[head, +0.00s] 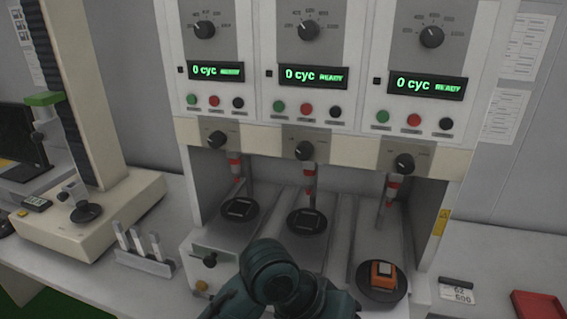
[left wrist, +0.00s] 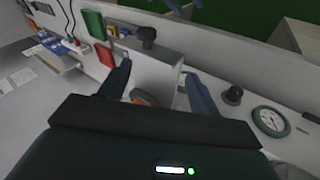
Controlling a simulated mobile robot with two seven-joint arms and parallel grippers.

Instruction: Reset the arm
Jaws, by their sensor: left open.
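The tester (head: 318,130) has three bays in the head view, each with a vertical arm with red bands: left (head: 235,165), middle (head: 309,178) and right (head: 391,188). The right arm hangs above a disc holding an orange block (head: 383,274). My left gripper (left wrist: 158,90) is open in the left wrist view, its fingers either side of a pale block with a black knob (left wrist: 147,38). An orange-brown round part (left wrist: 146,97) shows between them. I cannot tell contact.
All three displays (head: 314,76) read "0 cyc READY". A white rack (head: 145,262) stands left of the tester, beside a tall column stand (head: 90,210). A label card (head: 458,291) and red tray (head: 538,305) lie at right. My teal arm covers the front centre.

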